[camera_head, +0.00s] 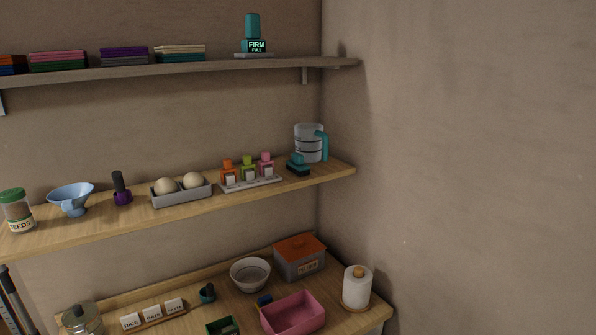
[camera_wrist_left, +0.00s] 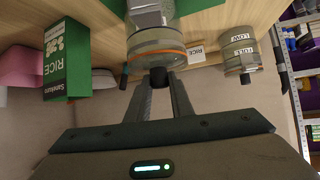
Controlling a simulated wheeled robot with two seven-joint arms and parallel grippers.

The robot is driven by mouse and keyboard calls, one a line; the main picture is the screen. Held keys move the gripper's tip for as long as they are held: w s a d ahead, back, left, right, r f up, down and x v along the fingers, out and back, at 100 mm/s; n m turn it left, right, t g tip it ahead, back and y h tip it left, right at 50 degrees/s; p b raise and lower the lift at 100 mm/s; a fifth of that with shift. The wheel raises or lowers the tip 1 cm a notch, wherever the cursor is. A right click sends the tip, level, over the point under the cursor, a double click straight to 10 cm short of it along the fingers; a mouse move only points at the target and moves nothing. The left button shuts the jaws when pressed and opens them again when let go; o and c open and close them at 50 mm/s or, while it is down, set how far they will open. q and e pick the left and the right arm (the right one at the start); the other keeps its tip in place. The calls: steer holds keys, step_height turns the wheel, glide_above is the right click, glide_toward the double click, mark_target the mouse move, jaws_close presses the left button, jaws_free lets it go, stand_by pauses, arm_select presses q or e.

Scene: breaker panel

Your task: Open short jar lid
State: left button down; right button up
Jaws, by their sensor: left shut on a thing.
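In the left wrist view, a clear jar (camera_wrist_left: 152,22) has a grey lid (camera_wrist_left: 156,57) with an orange ring (camera_wrist_left: 157,51) and a dark knob (camera_wrist_left: 159,77). My left gripper (camera_wrist_left: 159,84) is shut on the knob, one finger on each side. The lid appears to be against the jar mouth; whether there is a gap I cannot tell. A second jar with a dark knob and a printed label (camera_wrist_left: 238,50) stands to the right. In the head view a glass jar with a lid (camera_head: 82,320) shows at the lower left, cut by the frame. My right gripper is in neither view.
A green rice box (camera_wrist_left: 66,58) is left of the held jar. In the head view, label blocks (camera_head: 152,314), a white bowl (camera_head: 250,274), a pink bin (camera_head: 292,314), an orange-lidded box (camera_head: 299,257) and a paper roll (camera_head: 357,288) crowd the counter. Shelves (camera_head: 110,222) run above.

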arm_select(q)
steer(key=shift+g, duration=0.4)
steer(key=shift+w+g, duration=0.15)
steer(key=shift+g, duration=0.15)
steer(key=shift+h, duration=0.4)
steer(key=shift+r, duration=0.1)
steer(key=shift+w+a+r+g, duration=0.1)
steer(key=shift+w+r+g, duration=0.3)
steer(key=shift+g, duration=0.4)
steer(key=shift+w+r+g+h, duration=0.15)
steer(key=shift+w+g+h, duration=0.15)
steer(key=shift+g, duration=0.4)
steer(key=shift+a+r, duration=0.1)
steer(key=shift+w+a+r+g, duration=0.1)
steer(key=shift+w+r+g, duration=0.1)
steer(key=shift+w+g, duration=0.3)
steer(key=shift+w+r+g, duration=0.15)
steer(key=shift+g, duration=0.55)
